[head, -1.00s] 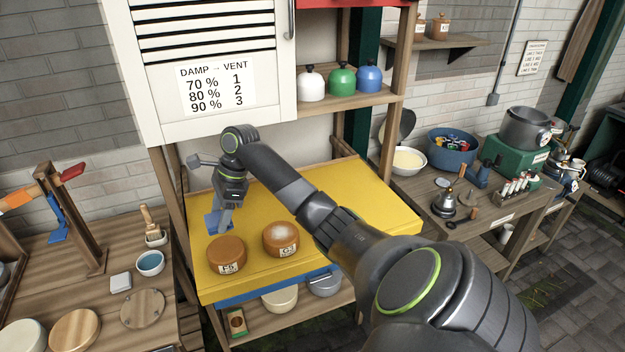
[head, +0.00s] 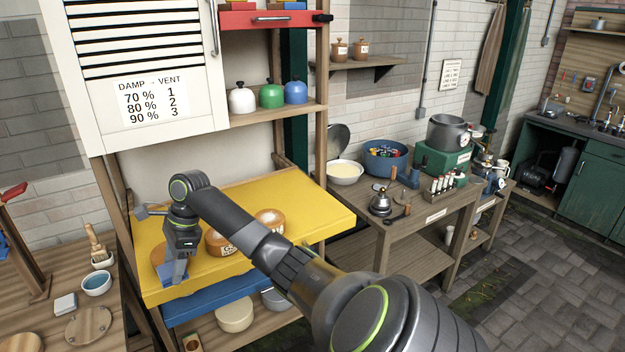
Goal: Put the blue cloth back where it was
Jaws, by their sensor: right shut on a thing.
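My right gripper (head: 176,262) points down above the left part of the yellow tabletop (head: 310,205). It is shut on the blue cloth (head: 173,272), which hangs below the fingers near the table's front edge. Whether the cloth touches the cheese or the tabletop I cannot tell. A round brown cheese (head: 158,254) lies behind the gripper and is partly hidden by it. A labelled cheese (head: 219,243) and another pale-topped cheese (head: 270,218) lie to the right, partly behind my right arm. My left gripper is out of view.
A blue panel (head: 212,300) lies under the yellow top, with a pale round bowl (head: 234,316) on the lower shelf. White (head: 242,99), green and blue canisters stand above. The yellow top's right part is clear.

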